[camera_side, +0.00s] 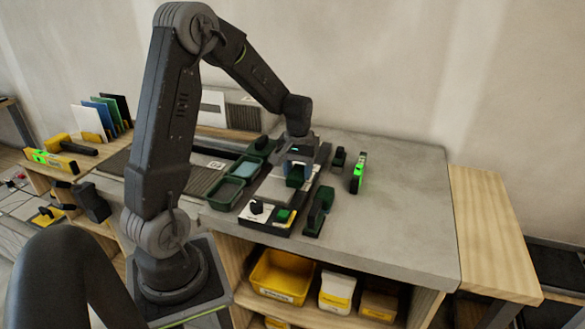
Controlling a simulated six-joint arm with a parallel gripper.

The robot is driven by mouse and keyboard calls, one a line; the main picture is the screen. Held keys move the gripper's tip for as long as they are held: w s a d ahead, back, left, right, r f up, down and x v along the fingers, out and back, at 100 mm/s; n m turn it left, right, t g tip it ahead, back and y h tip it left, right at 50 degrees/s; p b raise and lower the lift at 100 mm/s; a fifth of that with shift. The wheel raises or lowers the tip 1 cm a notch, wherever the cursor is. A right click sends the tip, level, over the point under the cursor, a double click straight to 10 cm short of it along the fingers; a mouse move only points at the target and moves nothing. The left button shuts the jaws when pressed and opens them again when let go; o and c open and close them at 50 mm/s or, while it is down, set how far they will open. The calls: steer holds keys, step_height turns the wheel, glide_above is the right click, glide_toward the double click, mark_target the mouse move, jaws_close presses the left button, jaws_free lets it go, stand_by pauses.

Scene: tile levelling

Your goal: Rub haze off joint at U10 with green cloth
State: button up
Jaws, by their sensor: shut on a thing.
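My gripper (297,166) is over the middle of the grey worktop. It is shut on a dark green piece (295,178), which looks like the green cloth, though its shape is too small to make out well. The piece is low over a pale tile surface (272,190). I cannot tell whether it touches the surface. The joint at U10 and any haze on it cannot be made out at this distance, and my gripper hides part of the surface.
Green trays (226,192) stand left of the gripper. A dark green tool (319,210) and a small holder with black and yellow parts (268,214) lie in front. A device with a green display (358,173) stands right. The worktop's right part (410,205) is clear.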

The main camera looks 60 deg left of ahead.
steer(key=shift+w+d, duration=0.1)
steer(key=shift+d, duration=0.1)
steer(key=shift+a+r, duration=0.1)
steer(key=shift+r, duration=3.95)
